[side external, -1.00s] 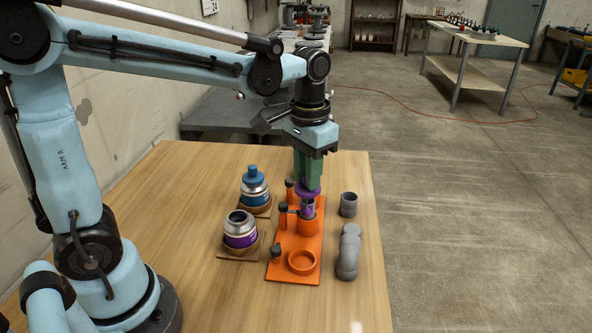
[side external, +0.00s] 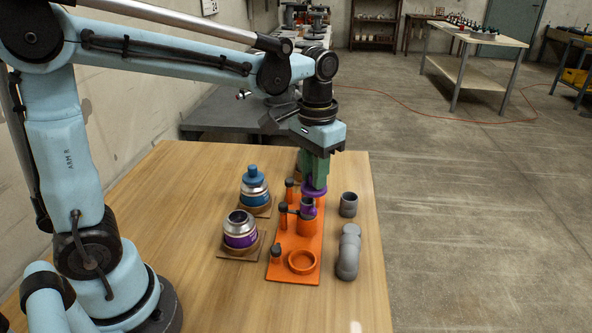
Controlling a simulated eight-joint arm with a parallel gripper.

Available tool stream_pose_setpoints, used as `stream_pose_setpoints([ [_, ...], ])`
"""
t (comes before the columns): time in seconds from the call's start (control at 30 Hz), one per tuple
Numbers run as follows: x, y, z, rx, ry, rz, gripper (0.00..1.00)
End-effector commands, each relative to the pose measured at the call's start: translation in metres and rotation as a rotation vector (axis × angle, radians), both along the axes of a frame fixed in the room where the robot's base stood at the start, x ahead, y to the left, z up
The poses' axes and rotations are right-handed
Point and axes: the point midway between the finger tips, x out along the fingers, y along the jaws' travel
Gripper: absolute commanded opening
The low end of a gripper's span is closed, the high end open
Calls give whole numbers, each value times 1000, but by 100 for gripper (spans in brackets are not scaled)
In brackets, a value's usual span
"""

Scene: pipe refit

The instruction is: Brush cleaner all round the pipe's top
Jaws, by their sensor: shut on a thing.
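My gripper (side external: 314,178) is shut on a purple cap (side external: 314,190), presumably the cleaner can's lid. It holds the cap just above and slightly right of the pipe's top. The pipe (side external: 308,208) stands upright in an orange holder (side external: 307,226) on the orange base plate (side external: 296,248). Purple shows on the pipe's upper part; its far side is hidden. Any brush under the cap is too small to make out. The cleaner can (side external: 240,231), with a purple label and open mouth, stands left of the plate.
A blue-capped can (side external: 254,188) stands behind the open can. A grey coupling (side external: 348,204) and a grey elbow (side external: 348,252) lie right of the plate. Black-topped orange posts (side external: 283,215) line the plate's left side. An empty orange ring (side external: 302,262) is in front.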

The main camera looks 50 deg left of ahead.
Motion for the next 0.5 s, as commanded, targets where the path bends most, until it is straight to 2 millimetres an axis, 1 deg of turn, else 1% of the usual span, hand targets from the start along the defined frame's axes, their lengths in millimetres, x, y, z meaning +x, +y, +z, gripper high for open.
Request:
stream_pose_setpoints([
  [0.13,5,-1,0,0,0,0,0],
  [0.5,6,-1,0,0,0,0,0],
])
